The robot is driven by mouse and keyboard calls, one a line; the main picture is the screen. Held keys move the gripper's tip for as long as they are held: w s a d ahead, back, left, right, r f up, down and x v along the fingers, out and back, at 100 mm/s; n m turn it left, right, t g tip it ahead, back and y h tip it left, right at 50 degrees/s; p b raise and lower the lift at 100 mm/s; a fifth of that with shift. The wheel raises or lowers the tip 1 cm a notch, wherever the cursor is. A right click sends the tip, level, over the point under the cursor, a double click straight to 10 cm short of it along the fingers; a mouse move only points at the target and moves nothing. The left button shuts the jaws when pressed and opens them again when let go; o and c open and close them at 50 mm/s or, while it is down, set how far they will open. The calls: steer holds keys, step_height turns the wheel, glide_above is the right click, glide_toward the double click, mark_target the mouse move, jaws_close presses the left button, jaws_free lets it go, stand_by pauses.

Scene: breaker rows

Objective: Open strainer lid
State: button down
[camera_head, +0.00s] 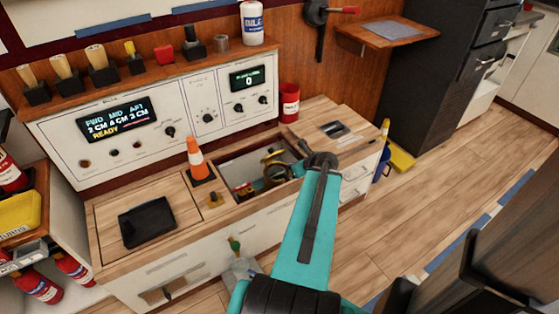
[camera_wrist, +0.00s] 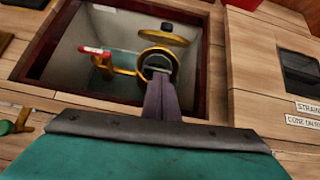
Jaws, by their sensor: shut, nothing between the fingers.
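The strainer shows in the wrist view as a brass ring (camera_wrist: 172,62) with a dark opening, inside a recessed bay. A round disc with a brass edge, which looks like the strainer lid (camera_wrist: 163,36), lies behind and above the ring, tilted up; whether a hinge joins them is unclear. My gripper (camera_wrist: 158,76) is shut and empty, its tips pointing at the ring's opening. They overlap its near part in the picture; I cannot tell whether they touch. In the head view the strainer (camera_head: 273,158) shows in the bay, and my gripper is largely hidden by my teal arm.
A red-handled valve (camera_wrist: 94,50) sits left of the strainer in the bay. The bay's dark red rim (camera_wrist: 205,60) surrounds it closely. An orange cone (camera_head: 198,160) stands left of the bay. A control panel (camera_head: 150,122) rises behind. The wooden top right of the bay carries a dark plate (camera_head: 334,129).

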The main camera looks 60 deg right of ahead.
steer(key=shift+s+m, duration=0.25)
steer(key=shift+m, duration=0.25)
steer(key=shift+w+f+b, duration=0.15)
steer(key=shift+f+b, duration=0.05)
steer(key=shift+b, duration=0.2)
steer(key=b+x, duration=0.2)
steer(key=b, duration=0.2)
steer(key=shift+w+f, duration=0.1)
steer(key=w+d+f+b, duration=0.2)
steer(key=w+d, duration=0.1)
steer(key=w, duration=0.5)
steer(key=shift+d+f+b, duration=0.3)
steer(key=shift+d+b, duration=0.05)
steer(key=shift+d, duration=0.05)
steer(key=shift+d+r+p, duration=0.15)
steer(key=shift+r+p, duration=0.1)
steer(key=shift+p, duration=0.45)
steer(key=shift+p, duration=0.3)
